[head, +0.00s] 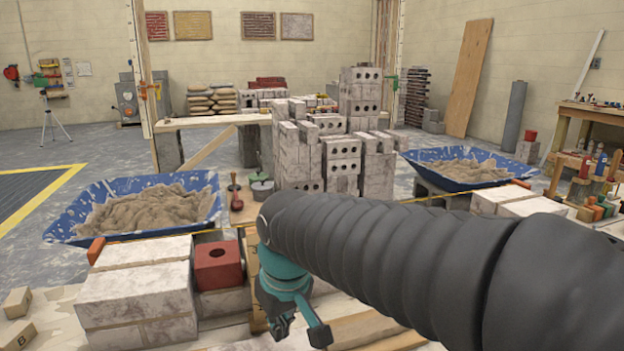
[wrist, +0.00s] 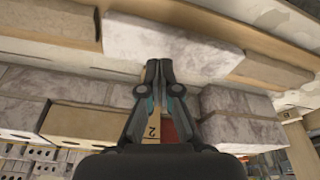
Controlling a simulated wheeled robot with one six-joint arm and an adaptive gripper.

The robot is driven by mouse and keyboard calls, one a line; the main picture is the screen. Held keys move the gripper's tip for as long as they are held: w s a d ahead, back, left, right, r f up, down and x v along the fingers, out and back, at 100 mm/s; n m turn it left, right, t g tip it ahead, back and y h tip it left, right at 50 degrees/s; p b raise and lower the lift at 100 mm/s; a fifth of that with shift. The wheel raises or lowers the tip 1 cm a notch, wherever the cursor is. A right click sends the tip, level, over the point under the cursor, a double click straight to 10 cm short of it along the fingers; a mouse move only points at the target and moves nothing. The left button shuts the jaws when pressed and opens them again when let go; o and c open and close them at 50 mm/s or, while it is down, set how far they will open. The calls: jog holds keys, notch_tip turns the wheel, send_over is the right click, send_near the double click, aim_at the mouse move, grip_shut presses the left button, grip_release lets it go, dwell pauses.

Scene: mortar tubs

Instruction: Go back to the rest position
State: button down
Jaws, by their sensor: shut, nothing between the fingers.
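My gripper (head: 282,322) hangs at the end of my dark ribbed arm in the head view, low over the blocks and boards in the foreground. In the wrist view my gripper (wrist: 158,64) has its fingertips together with nothing between them. A whitewashed block (wrist: 172,45) lies just past the fingertips there; whether they touch it I cannot tell. My arm hides part of the middle and right foreground in the head view.
Blue mortar tubs stand at left (head: 75,234) and right (head: 530,168). Whitewashed blocks (head: 138,290) and a red block (head: 217,265) lie front left. A tall block stack (head: 342,160) stands behind my arm. A tool bench (head: 597,112) is at far right. Open floor shows at far left.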

jog(key=s+d+f+m+t, duration=0.1)
jog(key=s+d+m, duration=0.1)
jog(key=d, duration=0.5)
jog(key=s+d+f+m+t+h, duration=0.1)
jog(key=s+d+m, duration=0.1)
jog(key=s+d, duration=0.3)
jog(key=s+d+m+t, duration=0.1)
jog(key=s+d+m, duration=0.2)
jog(key=d, duration=0.6)
jog(key=shift+s+f, duration=0.4)
